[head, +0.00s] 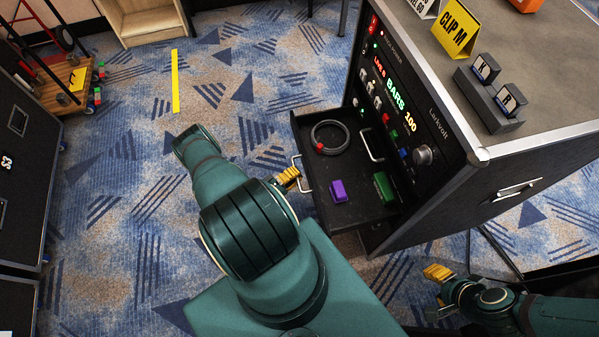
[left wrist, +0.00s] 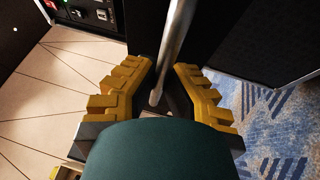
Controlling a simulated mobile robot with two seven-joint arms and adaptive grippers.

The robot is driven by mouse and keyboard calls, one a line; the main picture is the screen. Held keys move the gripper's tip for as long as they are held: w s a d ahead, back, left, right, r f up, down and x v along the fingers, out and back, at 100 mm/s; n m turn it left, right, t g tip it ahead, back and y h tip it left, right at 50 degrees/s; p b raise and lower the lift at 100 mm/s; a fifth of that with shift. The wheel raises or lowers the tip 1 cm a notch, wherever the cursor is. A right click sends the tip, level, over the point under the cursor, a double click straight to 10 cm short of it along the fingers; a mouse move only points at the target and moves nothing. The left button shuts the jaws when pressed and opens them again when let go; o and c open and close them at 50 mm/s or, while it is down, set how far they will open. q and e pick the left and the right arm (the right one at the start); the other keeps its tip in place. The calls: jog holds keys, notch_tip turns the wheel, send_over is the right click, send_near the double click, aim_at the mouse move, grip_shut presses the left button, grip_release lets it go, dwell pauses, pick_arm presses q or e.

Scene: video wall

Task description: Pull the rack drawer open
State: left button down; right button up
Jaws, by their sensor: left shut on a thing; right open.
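The rack drawer (head: 335,170) is a black tray standing well out from the black rack case (head: 430,170). Its silver front handle (head: 297,162) is at the left edge of the tray. My left gripper (head: 287,178) is at this handle, its yellow fingers shut on it. In the left wrist view the metal bar (left wrist: 176,45) runs between the yellow fingers of my left gripper (left wrist: 172,92). My left arm hides part of the floor beside the drawer. My right gripper (head: 438,274) is open and empty, low in front of the case, apart from the drawer.
The drawer holds a coiled dark cable (head: 330,137), a purple block (head: 338,191) and a green block (head: 383,187). A yellow "CLIP M" sign (head: 456,34) and a grey holder (head: 489,93) stand on the case top. Patterned carpet (head: 130,190) lies clear left of the drawer.

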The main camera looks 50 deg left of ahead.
pick_arm(q)
jog(key=shift+a, duration=0.1)
jog(key=c, duration=1)
grip_release()
jog(key=shift+s, duration=0.1)
jog(key=s, duration=0.4)
jog(key=s+f, duration=0.1)
jog(key=s, duration=0.2)
jog(key=s+f, duration=0.1)
jog(key=s, duration=0.3)
jog(key=shift+s, duration=0.3)
